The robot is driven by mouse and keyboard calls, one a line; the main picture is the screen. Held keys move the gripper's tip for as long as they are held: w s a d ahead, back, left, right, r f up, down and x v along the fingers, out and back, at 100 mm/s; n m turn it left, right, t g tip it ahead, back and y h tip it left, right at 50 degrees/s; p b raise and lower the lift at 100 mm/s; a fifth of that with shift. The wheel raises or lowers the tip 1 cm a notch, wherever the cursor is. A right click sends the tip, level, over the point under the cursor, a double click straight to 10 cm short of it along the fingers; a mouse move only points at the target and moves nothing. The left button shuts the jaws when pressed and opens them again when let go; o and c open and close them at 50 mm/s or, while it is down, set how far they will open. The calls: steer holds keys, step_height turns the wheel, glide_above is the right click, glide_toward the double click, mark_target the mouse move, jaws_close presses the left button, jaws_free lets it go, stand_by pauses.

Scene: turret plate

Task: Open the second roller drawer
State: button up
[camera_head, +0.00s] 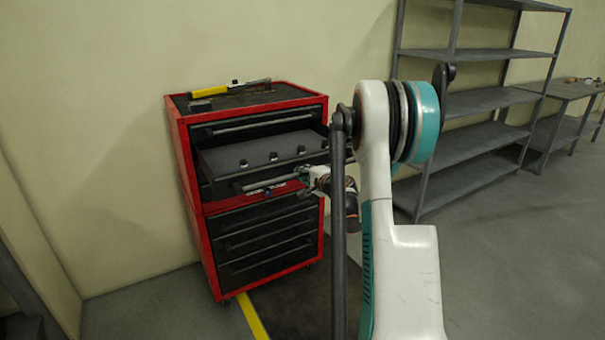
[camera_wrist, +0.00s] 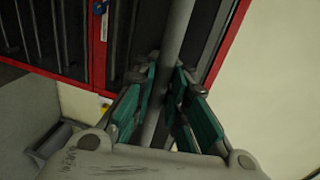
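The red and black roller cabinet (camera_head: 190,163) stands against the wall at left in the head view. Its second drawer (camera_head: 225,158) from the top is pulled out, showing its inside. The drawer's grey bar handle (camera_head: 262,184) runs along its front. My gripper (camera_head: 308,177) is at the right part of this handle. In the wrist view the handle (camera_wrist: 178,30) passes between the teal finger pads of my gripper (camera_wrist: 167,78), which close in on it from both sides near the tips. My arm hides the cabinet's right side in part.
The top drawer (camera_head: 255,127) is shut, and the lower drawers (camera_head: 265,240) are shut. A yellow-handled tool (camera_head: 215,90) lies on the cabinet top. A grey shelf rack (camera_head: 480,100) stands at right. Open floor (camera_head: 510,250) lies at right front.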

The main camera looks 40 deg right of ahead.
steer(key=o, duration=0.3)
steer(key=v, duration=1.2)
steer(key=shift+r, duration=0.1)
stand_by(0.4)
